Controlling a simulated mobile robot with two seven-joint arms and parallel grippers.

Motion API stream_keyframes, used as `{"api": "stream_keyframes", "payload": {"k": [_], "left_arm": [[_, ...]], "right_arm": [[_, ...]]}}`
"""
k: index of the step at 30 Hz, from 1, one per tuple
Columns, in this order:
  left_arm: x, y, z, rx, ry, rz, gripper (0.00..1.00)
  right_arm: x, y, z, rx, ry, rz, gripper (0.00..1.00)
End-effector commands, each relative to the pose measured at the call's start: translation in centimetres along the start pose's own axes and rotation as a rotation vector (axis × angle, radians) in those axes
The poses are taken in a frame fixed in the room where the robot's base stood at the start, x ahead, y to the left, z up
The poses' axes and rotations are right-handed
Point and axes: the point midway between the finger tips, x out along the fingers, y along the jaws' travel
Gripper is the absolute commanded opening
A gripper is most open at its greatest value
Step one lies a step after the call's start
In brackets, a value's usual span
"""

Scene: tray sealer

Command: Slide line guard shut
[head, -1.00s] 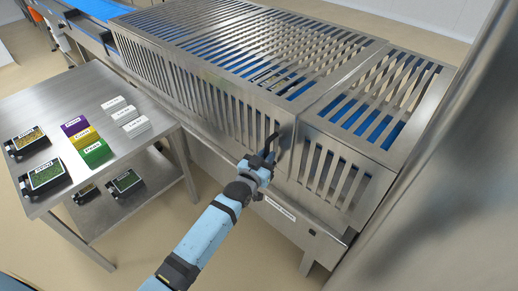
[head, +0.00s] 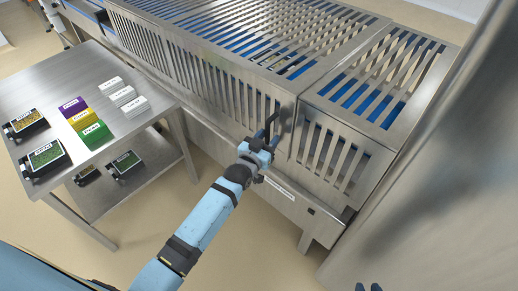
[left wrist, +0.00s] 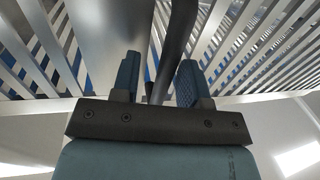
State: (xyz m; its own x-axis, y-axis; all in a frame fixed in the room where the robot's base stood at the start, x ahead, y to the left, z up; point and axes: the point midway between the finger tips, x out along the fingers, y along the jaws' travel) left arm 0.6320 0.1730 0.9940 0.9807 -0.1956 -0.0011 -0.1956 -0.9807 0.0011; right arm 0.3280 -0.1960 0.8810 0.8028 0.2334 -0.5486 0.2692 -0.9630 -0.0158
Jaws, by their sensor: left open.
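The line guard (head: 190,64) is a long slotted steel cover in the head view. A dark bar handle (head: 285,121) stands near its right end. A narrow dark gap shows between the guard and the slotted steel hood (head: 345,130) to its right. My left gripper (head: 268,136) is at the handle. In the left wrist view its blue fingers (left wrist: 158,80) are apart, with the dark handle (left wrist: 178,40) running between them; contact is unclear.
A steel table (head: 65,98) on the left holds several labelled stacks and dark boxes, with more boxes on its lower shelf. A large steel surface (head: 430,190) closes off the right side. The floor (head: 240,255) in front of the machine is clear.

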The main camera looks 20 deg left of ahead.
Motion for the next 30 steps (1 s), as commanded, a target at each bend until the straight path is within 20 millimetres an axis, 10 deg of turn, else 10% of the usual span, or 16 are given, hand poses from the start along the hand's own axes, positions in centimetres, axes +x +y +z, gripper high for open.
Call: {"api": "stream_keyframes", "payload": {"k": [16, 30], "left_arm": [[-11.1, 0.2, 0.2, -0.001, -0.002, 0.001, 0.41], [-13.3, 0.2, 0.0, 0.0, 0.0, 0.002, 0.41]], "right_arm": [[1.0, -0.4, 1.5, 0.0, -0.006, -0.01, 0.32], [1.1, -0.3, 1.6, -0.002, -0.004, -0.01, 0.32]]}}
